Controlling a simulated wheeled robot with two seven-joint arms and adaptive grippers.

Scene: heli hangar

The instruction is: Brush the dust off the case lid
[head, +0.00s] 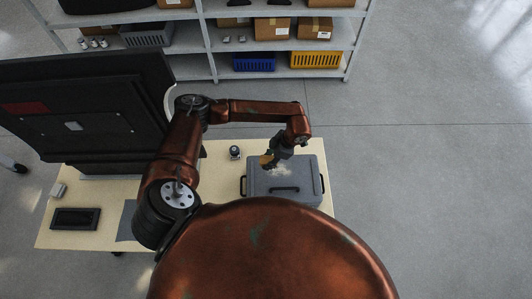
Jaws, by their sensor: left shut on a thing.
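The grey case (309,176) sits closed on the right part of the table, with dark handles at its sides and on its lid. A pale patch of dust (283,171) lies on the far half of the lid. My left gripper (273,155) is over the lid's far left part, shut on a small brush (265,161) with a tan part. The brush is at the left edge of the dust; I cannot tell whether its bristles touch the lid. My right gripper is not in view.
The pale table (219,154) carries a small dark round object (235,152) left of the case. A large dark screen (90,105) and a black tray (75,218) are on the left. A shelf rack (280,45) with boxes and bins stands behind. The floor at right is clear.

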